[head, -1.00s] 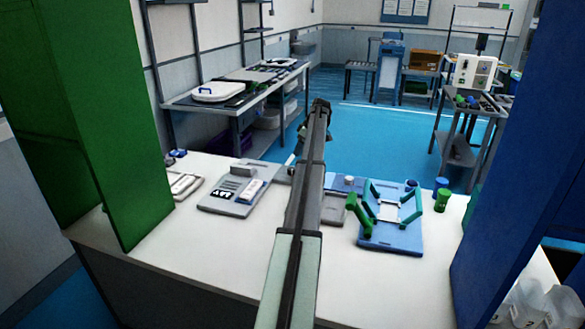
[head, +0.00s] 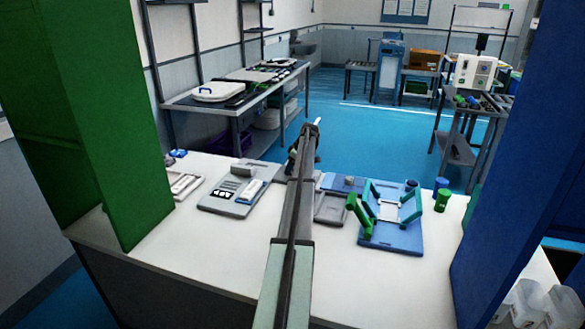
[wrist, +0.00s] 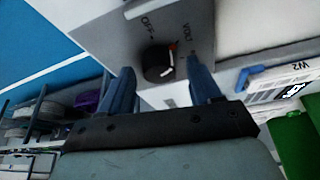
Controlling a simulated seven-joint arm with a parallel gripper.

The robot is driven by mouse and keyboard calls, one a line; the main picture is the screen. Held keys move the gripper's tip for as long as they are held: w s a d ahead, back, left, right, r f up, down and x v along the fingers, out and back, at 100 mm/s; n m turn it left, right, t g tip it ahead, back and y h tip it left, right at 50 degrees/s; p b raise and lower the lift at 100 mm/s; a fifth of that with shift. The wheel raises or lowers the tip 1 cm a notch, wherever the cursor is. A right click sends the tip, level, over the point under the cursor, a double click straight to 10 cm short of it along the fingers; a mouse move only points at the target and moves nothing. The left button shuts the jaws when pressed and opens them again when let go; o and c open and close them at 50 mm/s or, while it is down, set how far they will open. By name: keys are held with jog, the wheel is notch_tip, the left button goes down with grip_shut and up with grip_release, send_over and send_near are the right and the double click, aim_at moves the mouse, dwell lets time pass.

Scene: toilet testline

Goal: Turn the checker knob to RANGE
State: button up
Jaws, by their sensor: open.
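In the wrist view, the checker knob (wrist: 157,63) is small, round and black, on a grey panel (wrist: 108,22). The panel has printed lettering, with "OFF" near the knob's upper left and another label at its upper right. An orange mark shows at the knob's upper right edge. The exact pointer setting is hard to tell. My gripper (wrist: 163,78) has its two blue fingers apart, one on either side of the knob in the picture. Contact with the knob cannot be told. In the head view my arm hides the gripper and the knob.
In the head view, a grey board with a white label (head: 222,195) lies on the white bench (head: 180,250), left of my arm. A blue fixture (head: 392,236) with green handles stands right. A green cabinet (head: 95,120) and a blue panel (head: 515,160) flank the bench.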

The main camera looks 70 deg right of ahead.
jog(key=c, duration=1)
jog(key=shift+a+m, duration=0.1)
jog(key=shift+m, duration=0.2)
jog(key=m+h, duration=0.1)
jog(key=m, duration=0.1)
jog(key=m+g+h, duration=0.1)
jog(key=m, duration=0.1)
jog(key=shift+w+a+m, duration=0.1)
jog(key=shift+a+m, duration=0.05)
jog(key=shift+m, duration=0.25)
jog(key=m, duration=0.2)
jog(key=m+g+h, duration=0.1)
jog(key=m, duration=0.2)
jog(key=shift+g, duration=0.3)
jog(key=shift+m, duration=0.3)
